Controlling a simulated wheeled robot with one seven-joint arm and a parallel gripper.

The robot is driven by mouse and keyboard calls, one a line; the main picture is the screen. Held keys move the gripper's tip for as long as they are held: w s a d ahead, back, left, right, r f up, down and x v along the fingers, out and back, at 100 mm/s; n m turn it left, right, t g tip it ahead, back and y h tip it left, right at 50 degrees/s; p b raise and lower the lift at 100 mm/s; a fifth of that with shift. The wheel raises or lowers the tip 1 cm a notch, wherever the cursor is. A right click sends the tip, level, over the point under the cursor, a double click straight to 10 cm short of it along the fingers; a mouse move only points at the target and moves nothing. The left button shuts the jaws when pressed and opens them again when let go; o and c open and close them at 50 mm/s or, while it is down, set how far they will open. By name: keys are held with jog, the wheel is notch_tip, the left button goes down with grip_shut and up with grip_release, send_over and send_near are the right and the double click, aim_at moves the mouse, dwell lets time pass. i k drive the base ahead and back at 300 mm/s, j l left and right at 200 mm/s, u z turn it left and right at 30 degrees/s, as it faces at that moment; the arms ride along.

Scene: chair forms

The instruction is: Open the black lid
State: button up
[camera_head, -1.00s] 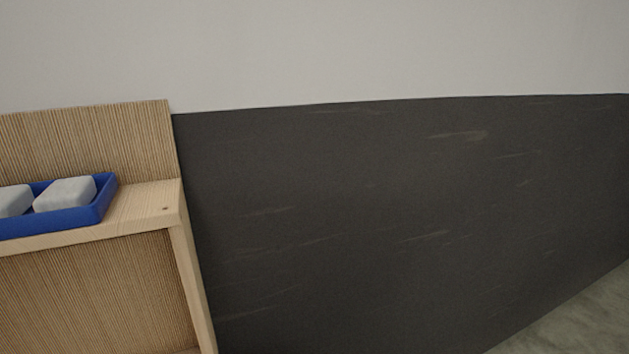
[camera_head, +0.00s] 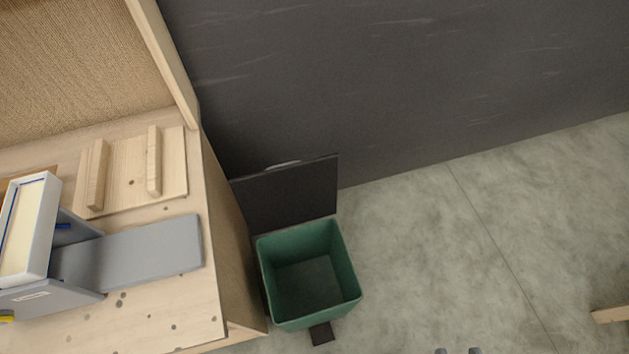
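The black lid (camera_head: 290,195) stands raised, roughly upright, at the back of a green bin (camera_head: 345,262), close to the dark wall. The bin's mouth is uncovered and its inside looks empty. A small black tab (camera_head: 321,333) sticks out at the bin's front foot. Two small grey tips of my gripper (camera_head: 458,351) show at the bottom edge, apart from each other with nothing seen between them. They are to the right of the bin and clear of it and the lid. The rest of my gripper is out of view.
A wooden workbench (camera_head: 190,315) is directly left of the bin. It bears a grey plate (camera_head: 150,255), a wooden piece with two bars (camera_head: 120,180) and a white-rimmed box (camera_head: 30,225). Grey floor (camera_head: 430,250) to the right is free. A wooden piece (camera_head: 610,314) shows at the right edge.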

aim_at(290, 194)
jog(key=l+u, duration=0.25)
jog(key=l, duration=0.65)
jog(key=l+u, duration=0.3)
jog(key=l, duration=0.55)
jog(key=i+l+u, duration=0.3)
jog(key=i+l, duration=0.15)
jog(key=l, duration=0.25)
jog(key=i+l+u, duration=0.15)
jog(key=l, duration=0.25)
jog(key=i+l+u, duration=0.2)
jog(key=l, duration=0.25)
jog(key=i+l+u, duration=0.15)
jog(key=i+l, duration=0.65)
